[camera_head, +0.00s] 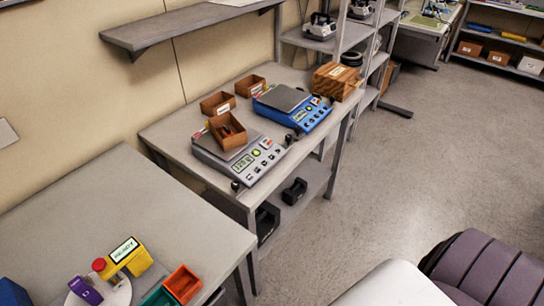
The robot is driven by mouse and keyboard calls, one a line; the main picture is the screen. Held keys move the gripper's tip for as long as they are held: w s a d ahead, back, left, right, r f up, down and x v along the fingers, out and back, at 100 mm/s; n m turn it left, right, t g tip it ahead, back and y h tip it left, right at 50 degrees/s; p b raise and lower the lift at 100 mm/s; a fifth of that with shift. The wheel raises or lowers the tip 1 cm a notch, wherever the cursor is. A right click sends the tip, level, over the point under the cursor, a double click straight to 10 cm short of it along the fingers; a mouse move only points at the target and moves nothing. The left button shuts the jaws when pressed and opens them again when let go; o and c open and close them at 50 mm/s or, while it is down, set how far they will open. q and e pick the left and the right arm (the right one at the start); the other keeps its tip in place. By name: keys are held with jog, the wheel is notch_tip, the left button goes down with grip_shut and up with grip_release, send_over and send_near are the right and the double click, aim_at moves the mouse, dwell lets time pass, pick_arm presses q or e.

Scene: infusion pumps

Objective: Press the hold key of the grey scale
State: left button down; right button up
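The grey scale (207,149) stands on the middle table, with its sloped front panel facing right and toward me. The panel carries a lit greenish display (244,163) and several small keys (266,157), some coloured. The key labels are too small to read, so I cannot tell which one is hold. An open brown box (227,134) with small dark contents sits on the scale's plate. Neither of my grippers is in view.
A blue scale (293,108) stands behind the grey one, near small brown boxes (217,103) and a wooden crate (336,81). The near-left table (110,205) holds a yellow device (130,257) and coloured bins (182,283). A wall shelf (180,27) hangs above. Floor (400,180) on the right is clear.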

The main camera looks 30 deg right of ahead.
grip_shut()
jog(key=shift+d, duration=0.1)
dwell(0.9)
